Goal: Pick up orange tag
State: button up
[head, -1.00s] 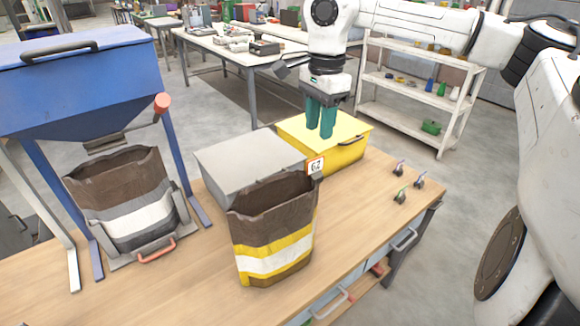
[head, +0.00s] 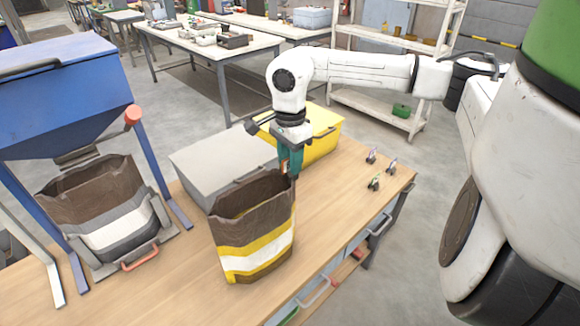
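The brown bag with yellow and white bands (head: 252,232) stands open on the wooden table. My gripper (head: 291,167) points down at the bag's right rear rim, with its teal fingers close to or touching the rim. The fingers overlap in this view, so I cannot tell if they are open or shut. The orange-edged tag, seen earlier at this corner of the bag, does not show now; the gripper appears to cover that spot.
A grey box (head: 215,165) and a yellow box (head: 318,142) stand behind the bag. Several small clips (head: 374,183) lie at the table's right. A blue hopper (head: 55,95) stands left, over another brown bag (head: 98,212). The table's front right is clear.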

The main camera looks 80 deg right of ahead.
jog(key=shift+f, duration=0.15)
grip_shut()
dwell(0.4)
